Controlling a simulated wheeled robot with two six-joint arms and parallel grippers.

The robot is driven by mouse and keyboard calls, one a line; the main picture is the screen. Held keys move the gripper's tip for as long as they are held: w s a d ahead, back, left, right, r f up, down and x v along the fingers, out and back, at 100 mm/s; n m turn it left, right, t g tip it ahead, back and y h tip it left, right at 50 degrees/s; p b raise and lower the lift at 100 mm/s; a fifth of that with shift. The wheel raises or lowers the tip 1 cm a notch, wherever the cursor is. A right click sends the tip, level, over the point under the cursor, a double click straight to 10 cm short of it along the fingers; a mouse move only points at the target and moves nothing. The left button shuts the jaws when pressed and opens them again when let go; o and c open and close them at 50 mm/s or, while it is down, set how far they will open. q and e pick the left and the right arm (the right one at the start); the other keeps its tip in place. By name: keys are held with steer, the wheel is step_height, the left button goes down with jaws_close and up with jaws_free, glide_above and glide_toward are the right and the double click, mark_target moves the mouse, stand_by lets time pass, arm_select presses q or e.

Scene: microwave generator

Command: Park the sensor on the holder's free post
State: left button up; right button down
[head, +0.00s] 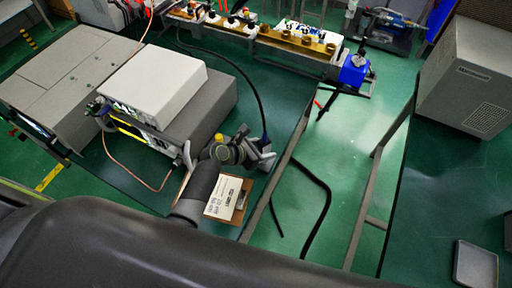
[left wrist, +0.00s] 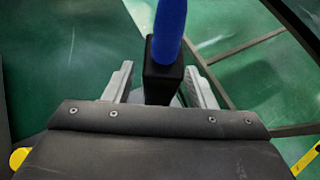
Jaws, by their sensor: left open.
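My left gripper (head: 262,158) is open near the front edge of the dark bench mat. In the left wrist view its two fingers (left wrist: 159,68) stand on either side of a black block (left wrist: 160,84) with a thick blue sleeve (left wrist: 169,25) rising from it. This looks like the sensor; a visible gap remains beside each finger. In the head view a small blue end (head: 265,139) shows at the gripper, with a black cable (head: 257,90) running up and back from it. The holder and its free post cannot be made out clearly; my gripper covers that spot.
A white box (head: 153,79) on grey equipment stands left of the gripper. A labelled plate (head: 229,194) lies just in front of it. A copper-coloured cable (head: 130,181) loops at left. A blue-ended waveguide bench (head: 354,70) runs along the back. Green floor lies to the right.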

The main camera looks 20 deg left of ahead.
arm_select(q)
steer(key=v, duration=1.7)
steer(key=shift+a+b, duration=0.15)
steer(key=shift+b, duration=0.2)
steer(key=shift+s, duration=0.1)
